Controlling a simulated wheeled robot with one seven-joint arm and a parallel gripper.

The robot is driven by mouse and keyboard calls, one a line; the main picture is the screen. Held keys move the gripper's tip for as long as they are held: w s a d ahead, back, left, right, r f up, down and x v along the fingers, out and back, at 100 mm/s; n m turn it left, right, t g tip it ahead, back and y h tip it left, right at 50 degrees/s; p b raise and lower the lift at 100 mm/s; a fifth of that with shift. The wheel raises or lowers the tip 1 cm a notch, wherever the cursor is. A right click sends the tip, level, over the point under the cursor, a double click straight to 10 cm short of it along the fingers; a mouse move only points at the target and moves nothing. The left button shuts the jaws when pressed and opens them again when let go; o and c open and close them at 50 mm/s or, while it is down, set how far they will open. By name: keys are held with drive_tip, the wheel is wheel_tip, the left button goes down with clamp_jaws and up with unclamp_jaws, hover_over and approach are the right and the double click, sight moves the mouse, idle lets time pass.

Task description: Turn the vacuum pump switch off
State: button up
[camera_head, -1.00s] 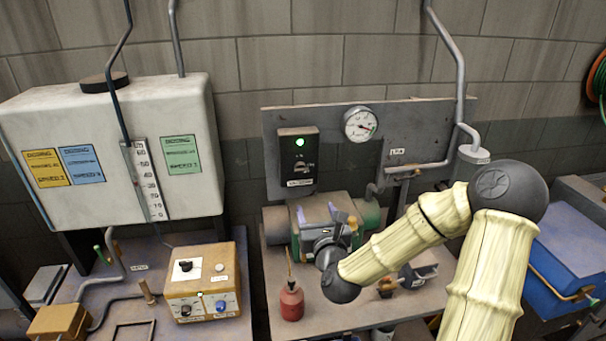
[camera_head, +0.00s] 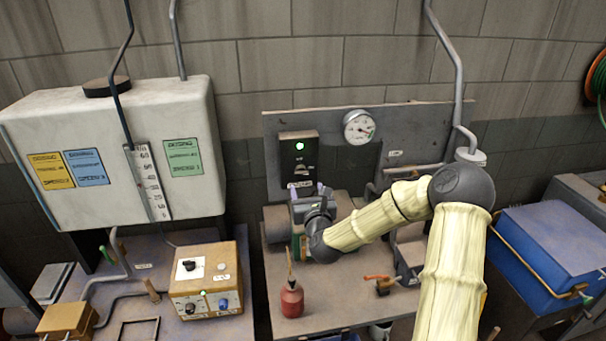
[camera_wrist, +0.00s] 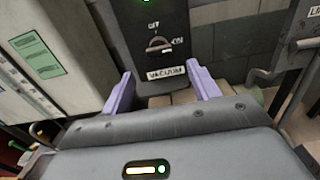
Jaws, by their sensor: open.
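The vacuum switch box (camera_head: 299,158) is a black panel on the grey backboard, with a green lamp (camera_head: 300,146) lit at its top. In the wrist view, the switch lever (camera_wrist: 158,46) sits between the marks OFF above and ON at right, over a VACUUM label (camera_wrist: 166,73). I cannot tell its exact setting. My gripper (camera_head: 306,186) is just below the box, and its purple fingers (camera_wrist: 163,88) stand apart with nothing between them. In the wrist view they flank the VACUUM label from below, and the lever lies beyond the tips.
A round gauge (camera_head: 359,127) is right of the box, and a grey pipe (camera_head: 456,75) runs farther right. The pump (camera_head: 277,222) is behind my gripper. A red oil can (camera_head: 291,299) stands on the bench. A white tank (camera_head: 112,150) hangs at left.

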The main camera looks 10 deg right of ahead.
sight(302, 175)
drive_tip(key=w+p, duration=0.2)
drive_tip(key=w, duration=0.3)
drive_tip(key=shift+w+r, duration=0.15)
drive_tip(key=shift+w, duration=0.25)
drive_tip(key=shift+w+p, duration=0.35)
drive_tip(key=shift+w, duration=0.1)
drive_tip(key=c, duration=1)
